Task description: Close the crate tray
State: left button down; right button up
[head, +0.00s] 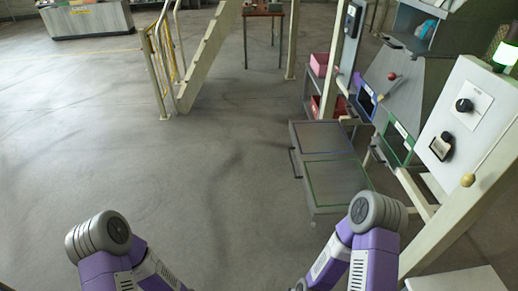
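The crate tray (332,157) is a grey, flat, two-part tray right of centre in the head view. It sticks out to the left from the machine frame, so it stands pulled out. Its far panel has a bluish edge and its near panel a green edge. A dark bar handle (293,163) is on its left side. My two arms show at the bottom of the view, the right one just below the tray's near end. Both grippers are out of the picture, so their fingers cannot be seen.
The machine (420,125) with sloped panels, knobs and pale posts stands along the right. Red bins (324,107) sit behind the tray. Yellow-railed stairs (205,62) and a small table (263,14) are farther back. The floor (200,170) left of the tray is clear.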

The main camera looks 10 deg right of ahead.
aim_at(332, 173)
jog(key=u, duration=0.1)
jog(key=i, duration=1.1)
jog(key=z, duration=1.25)
jog(key=i, duration=0.55)
jog(key=z, duration=0.55)
